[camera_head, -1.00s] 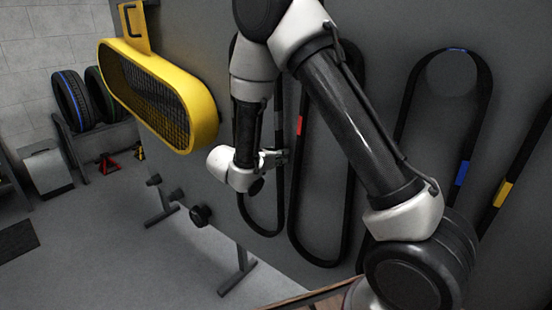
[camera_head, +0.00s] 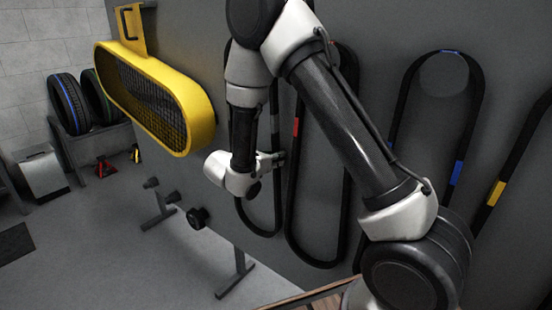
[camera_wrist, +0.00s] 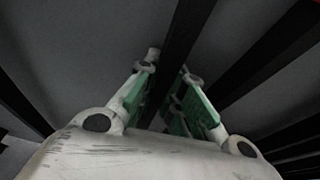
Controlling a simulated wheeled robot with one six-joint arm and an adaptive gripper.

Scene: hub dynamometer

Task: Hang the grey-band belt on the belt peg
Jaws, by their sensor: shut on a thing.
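The grey-band belt (camera_head: 263,234) is a black loop hanging upright at the grey wall panel, left of the red-band belt. My arm hides its top and much of its left side. My gripper (camera_head: 279,158) is at the right strand of this loop, about halfway down. In the wrist view, a dark belt strand (camera_wrist: 184,45) runs between the two green-padded fingers of my gripper (camera_wrist: 170,70), which are shut on it. I cannot make out the belt peg; the upper end of the loop is behind my arm.
A red-band belt (camera_head: 289,205) hangs just right of it, then a blue-band belt (camera_head: 457,172) and a yellow-band belt (camera_head: 496,193). A yellow mesh guard (camera_head: 204,110) juts out at the left. Low stands (camera_head: 236,278) are on the floor below.

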